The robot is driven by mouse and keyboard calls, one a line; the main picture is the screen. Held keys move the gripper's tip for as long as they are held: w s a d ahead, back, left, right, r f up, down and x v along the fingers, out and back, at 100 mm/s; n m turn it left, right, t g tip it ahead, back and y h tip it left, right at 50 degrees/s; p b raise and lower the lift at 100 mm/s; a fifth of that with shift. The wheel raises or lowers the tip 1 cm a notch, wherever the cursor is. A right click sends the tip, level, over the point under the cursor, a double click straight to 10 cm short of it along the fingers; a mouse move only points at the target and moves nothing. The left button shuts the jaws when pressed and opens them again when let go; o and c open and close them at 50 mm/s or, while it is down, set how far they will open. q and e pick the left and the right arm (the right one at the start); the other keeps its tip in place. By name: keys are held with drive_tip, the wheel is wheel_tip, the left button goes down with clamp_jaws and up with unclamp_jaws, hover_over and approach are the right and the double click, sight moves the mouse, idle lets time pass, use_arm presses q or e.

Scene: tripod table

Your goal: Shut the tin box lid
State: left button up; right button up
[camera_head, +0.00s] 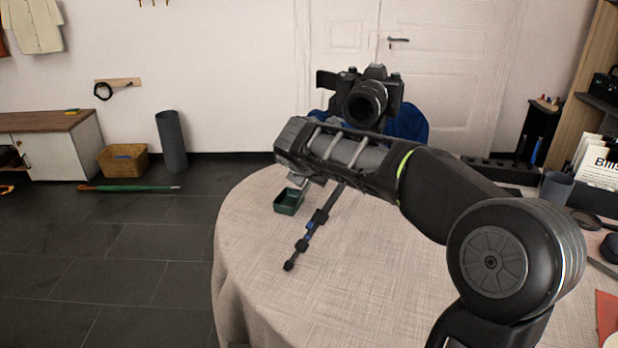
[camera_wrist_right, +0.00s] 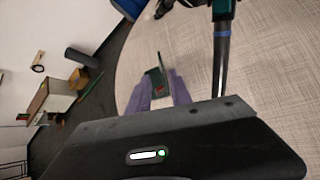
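The tin box (camera_head: 289,201) is a small dark green box near the left part of the round table, its open inside showing in the head view. In the right wrist view the green box (camera_wrist_right: 156,82) lies just beyond my fingers, with a thin green edge, perhaps the raised lid, standing up from it. My right gripper (camera_wrist_right: 159,78) has its two purple-grey fingers apart with nothing held between them. My left gripper is not in view.
A camera (camera_head: 366,98) on a tripod stands behind my right arm; a tripod leg (camera_head: 307,238) runs along the table close to the box's right. The cloth-covered table (camera_head: 370,270) is clear in front. A grey cup (camera_head: 556,189) and other items stand at the right.

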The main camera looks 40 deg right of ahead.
sight(304, 191)
drive_tip(key=x, duration=0.6)
drive_tip(key=shift+w+d+b, duration=0.15)
drive_tip(key=shift+d+b, duration=0.05)
drive_tip(key=shift+b, duration=0.1)
drive_tip(key=shift+f, duration=0.1)
clamp_jaws()
idle(1.0)
